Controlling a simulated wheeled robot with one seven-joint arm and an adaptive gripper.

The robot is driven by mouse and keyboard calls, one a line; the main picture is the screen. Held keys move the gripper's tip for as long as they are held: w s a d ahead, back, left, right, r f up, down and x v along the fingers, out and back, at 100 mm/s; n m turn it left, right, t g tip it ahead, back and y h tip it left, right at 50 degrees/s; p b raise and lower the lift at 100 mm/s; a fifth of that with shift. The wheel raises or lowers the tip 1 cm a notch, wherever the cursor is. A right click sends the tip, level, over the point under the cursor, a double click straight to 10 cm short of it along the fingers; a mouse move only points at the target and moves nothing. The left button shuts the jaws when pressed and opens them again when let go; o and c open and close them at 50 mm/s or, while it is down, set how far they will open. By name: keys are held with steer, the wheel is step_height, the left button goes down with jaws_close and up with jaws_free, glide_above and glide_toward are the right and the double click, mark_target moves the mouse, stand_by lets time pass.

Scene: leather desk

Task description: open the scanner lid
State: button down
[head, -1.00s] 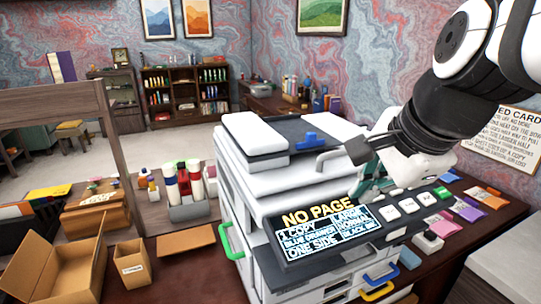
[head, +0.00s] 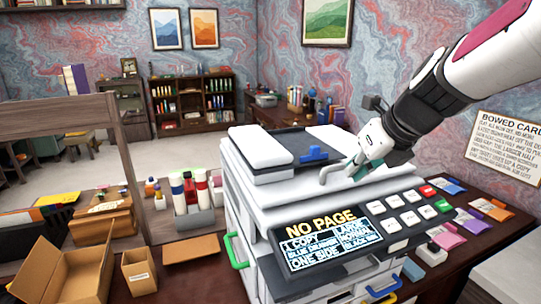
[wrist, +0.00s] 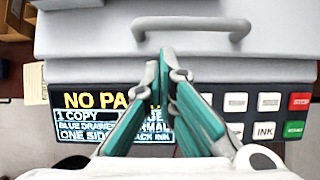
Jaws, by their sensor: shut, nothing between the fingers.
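The copier's scanner lid (head: 370,190) is a pale slab on top of the white machine, and it lies flat and closed. A grey bar handle (head: 331,171) stands on its front edge; it also shows across the top of the wrist view (wrist: 190,24). My gripper (head: 352,177) is at the front of the lid, close to the handle. In the wrist view its teal fingers (wrist: 168,66) are together with nothing between them, just short of the handle bar. I cannot tell whether the fingertips touch the lid edge.
A control panel (head: 330,250) reading NO PAGE, with several buttons, sits in front of the lid. A dark feeder tray with a blue clip (head: 314,154) is on the lid's back. Cardboard boxes (head: 68,278) and a bottle caddy (head: 192,212) stand left; coloured packets (head: 468,220) lie right.

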mark_target(336, 185)
steer(key=shift+x, duration=2.75)
